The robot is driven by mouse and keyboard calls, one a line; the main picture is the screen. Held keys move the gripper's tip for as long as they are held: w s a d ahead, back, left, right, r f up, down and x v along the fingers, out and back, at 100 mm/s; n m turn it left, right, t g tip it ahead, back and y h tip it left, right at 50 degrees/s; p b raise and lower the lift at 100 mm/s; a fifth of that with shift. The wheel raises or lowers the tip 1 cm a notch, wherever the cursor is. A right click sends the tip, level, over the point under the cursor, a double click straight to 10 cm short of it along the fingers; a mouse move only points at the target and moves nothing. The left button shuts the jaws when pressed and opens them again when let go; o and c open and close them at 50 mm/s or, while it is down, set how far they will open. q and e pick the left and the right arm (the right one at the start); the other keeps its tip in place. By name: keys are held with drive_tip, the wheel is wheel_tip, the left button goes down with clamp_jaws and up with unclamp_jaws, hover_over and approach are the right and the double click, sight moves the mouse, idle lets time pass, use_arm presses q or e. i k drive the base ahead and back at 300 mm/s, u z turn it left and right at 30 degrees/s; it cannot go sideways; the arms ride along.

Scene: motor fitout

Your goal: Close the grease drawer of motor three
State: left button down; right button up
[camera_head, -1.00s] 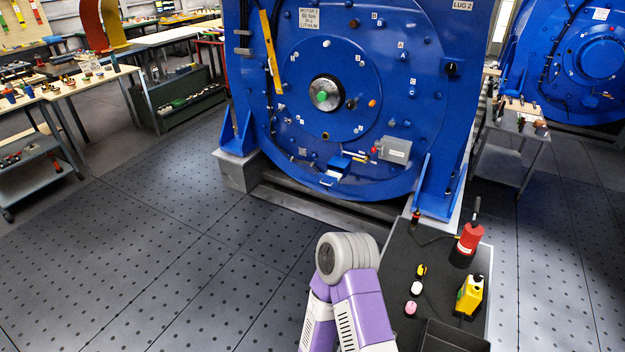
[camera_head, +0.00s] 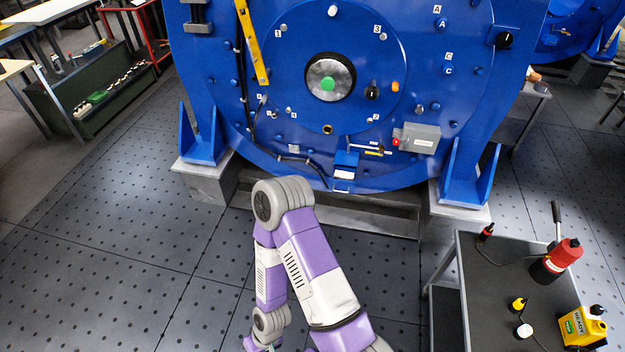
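The big blue motor (camera_head: 300,105) fills the top middle; its label read motor 3 in the earlier frame. Low on its face, right of centre, a small blue drawer-like box (camera_head: 345,165) with a pale strip on its front juts out from the face. I take it for the grease drawer; how far it stands out is hard to tell. One of my arms, purple and white, reaches up from the bottom edge and bends at a grey joint, below and left of the box and apart from it. No gripper fingers can be made out.
A grey box with a red button (camera_head: 420,138) sits right of the drawer. A dark cart (camera_head: 480,290) at lower right carries a red canister (camera_head: 556,260) and a yellow jug (camera_head: 582,326). Blue brackets on grey blocks flank the motor. The floor at left is clear.

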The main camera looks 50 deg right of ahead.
sight(342, 181)
drive_tip(key=i, duration=0.35)
drive_tip(key=z, duration=2.6)
drive_tip(key=i, duration=1.85)
drive_tip(key=u, duration=1.2)
